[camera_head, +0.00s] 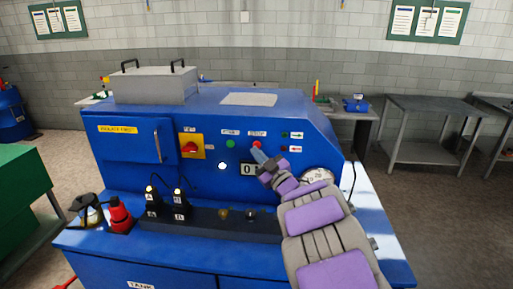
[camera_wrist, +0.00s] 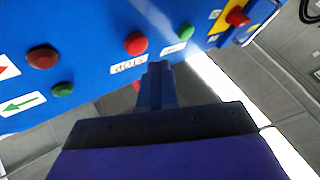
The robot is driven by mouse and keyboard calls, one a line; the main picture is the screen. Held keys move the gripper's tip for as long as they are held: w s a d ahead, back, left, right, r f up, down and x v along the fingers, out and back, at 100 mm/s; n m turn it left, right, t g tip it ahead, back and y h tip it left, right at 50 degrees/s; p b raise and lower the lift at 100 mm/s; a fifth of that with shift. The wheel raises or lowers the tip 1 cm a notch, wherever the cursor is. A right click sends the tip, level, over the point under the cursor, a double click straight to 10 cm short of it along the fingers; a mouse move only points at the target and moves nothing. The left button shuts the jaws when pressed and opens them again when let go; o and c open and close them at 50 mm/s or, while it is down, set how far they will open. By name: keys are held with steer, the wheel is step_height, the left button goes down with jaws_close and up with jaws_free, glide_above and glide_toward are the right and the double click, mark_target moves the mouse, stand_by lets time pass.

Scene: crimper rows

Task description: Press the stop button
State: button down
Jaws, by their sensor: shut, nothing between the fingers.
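The stop button (camera_head: 257,144) is a round red button on the front panel of the blue machine, below a white label. In the wrist view the stop button (camera_wrist: 136,43) appears with its STOP label (camera_wrist: 128,65) upside down. My gripper (camera_head: 259,155) is shut and empty. In the head view its fingertips are just below the stop button, overlapping its lower edge. In the wrist view the shut fingers of my gripper (camera_wrist: 158,70) point at the panel beside the STOP label, off the button's face. I cannot tell whether they touch the panel.
A green button (camera_head: 231,143) is left of the stop button. Small green (camera_head: 284,135) and red (camera_head: 284,149) buttons with arrow labels are to its right. A yellow switch plate with a red knob (camera_head: 190,147) is further left. A dark ledge with plugs (camera_head: 178,203) projects below.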

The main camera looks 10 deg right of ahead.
steer(key=s, duration=0.2)
steer(key=s+a, duration=0.1)
steer(key=s, duration=0.1)
steer(key=shift+a, duration=0.2)
stand_by(0.5)
steer(key=s+d+f+m+g+h, duration=0.2)
steer(key=s+d+m+g+h, duration=0.1)
steer(key=d+m+h, duration=0.45)
steer(key=s+d+f+m+g+h, duration=0.1)
steer(key=s+d+f+g+h, duration=0.15)
steer(key=s, duration=0.25)
steer(key=s+d+f+m+g+h, duration=0.1)
steer(key=s+f+g+h, duration=0.15)
steer(key=s, duration=0.25)
steer(key=s+a+f+g+y, duration=0.1)
steer(key=s+a+f+g, duration=0.1)
steer(key=s, duration=1)
steer(key=s+a+f+g+y, duration=0.1)
steer(key=s+a+g, duration=0.4)
steer(key=s, duration=0.8)
steer(key=s+a+f+m+g+y, duration=0.1)
steer(key=s+a+f+g, duration=0.2)
steer(key=s, duration=0.9)
steer(key=a+g, duration=0.1)
steer(key=g, duration=0.2)
steer(key=shift+s+a+f, duration=0.15)
steer(key=shift+s+f, duration=0.05)
steer(key=shift+f, duration=0.2)
